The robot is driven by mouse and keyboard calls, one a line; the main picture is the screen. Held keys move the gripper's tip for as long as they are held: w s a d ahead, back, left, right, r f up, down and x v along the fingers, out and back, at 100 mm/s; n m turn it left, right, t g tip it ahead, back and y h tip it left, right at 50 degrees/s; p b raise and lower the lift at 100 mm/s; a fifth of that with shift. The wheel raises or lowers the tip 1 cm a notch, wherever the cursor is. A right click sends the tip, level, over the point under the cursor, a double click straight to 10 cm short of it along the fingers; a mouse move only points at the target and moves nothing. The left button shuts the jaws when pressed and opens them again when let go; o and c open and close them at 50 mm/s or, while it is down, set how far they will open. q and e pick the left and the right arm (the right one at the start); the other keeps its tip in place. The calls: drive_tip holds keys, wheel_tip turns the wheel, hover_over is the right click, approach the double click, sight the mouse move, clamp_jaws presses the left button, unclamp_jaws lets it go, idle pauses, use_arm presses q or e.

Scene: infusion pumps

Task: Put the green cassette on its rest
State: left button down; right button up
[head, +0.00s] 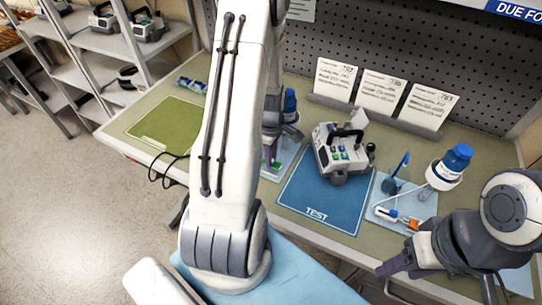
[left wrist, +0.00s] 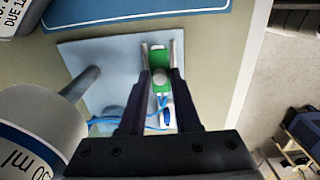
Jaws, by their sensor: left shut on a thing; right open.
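The green cassette (left wrist: 160,56) is between the fingertips of my left gripper (left wrist: 160,78) in the left wrist view, over a pale blue mat (left wrist: 108,52). A round pale knob and a blue tube show at it. Pale upright pieces flank its far end, perhaps its rest; I cannot tell whether it touches them. In the head view my left gripper (head: 269,160) is mostly hidden behind my left arm, and a bit of green shows below it. My right gripper (head: 397,264) is open and empty at the right, in front of the bench.
A pump (head: 338,150) stands on the blue TEST mat (head: 318,203). Right of it, another pale mat (head: 425,209) holds a post, a blue-capped bottle (head: 450,166) and small coloured parts. Cards (head: 383,94) stand at the back.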

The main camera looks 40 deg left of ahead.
use_arm(q)
drive_tip(key=shift+f+b, duration=0.6)
drive_tip(key=shift+f, duration=0.4)
idle(1.1)
drive_tip(key=shift+c, duration=0.7)
unclamp_jaws()
drive_tip(key=shift+r, duration=0.15)
drive_tip(key=shift+r+p, duration=3)
drive_tip(key=shift+r, duration=0.35)
